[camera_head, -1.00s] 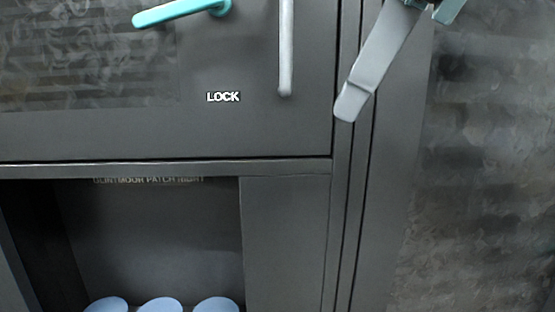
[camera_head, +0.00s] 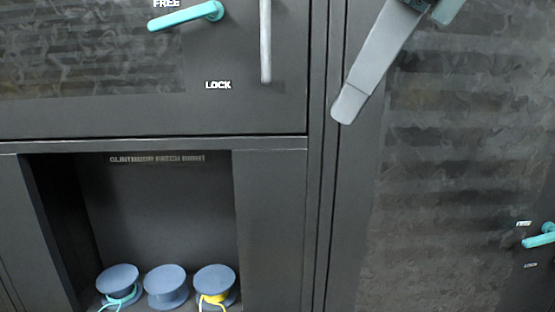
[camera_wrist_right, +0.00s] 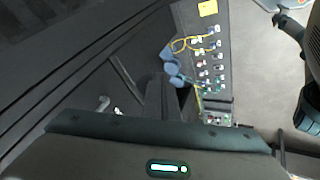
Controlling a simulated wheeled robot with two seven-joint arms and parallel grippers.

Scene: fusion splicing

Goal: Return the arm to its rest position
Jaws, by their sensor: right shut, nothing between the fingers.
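My right gripper (camera_head: 347,108) comes in from the top of the head view. Its long grey fingers point down and left, close together and shut with nothing between them. It hangs in front of the dark upright between two cabinet fronts. It appears apart from the teal lever (camera_head: 187,17) and the grey bar handle (camera_head: 265,45) on the left door. My left gripper is not in view.
Three blue spools (camera_head: 166,284) stand in an open bay below the left door (camera_head: 150,112). Another teal lever (camera_head: 541,238) is at the right edge. In the right wrist view, a connector panel (camera_wrist_right: 208,62) with yellow cable shows beyond.

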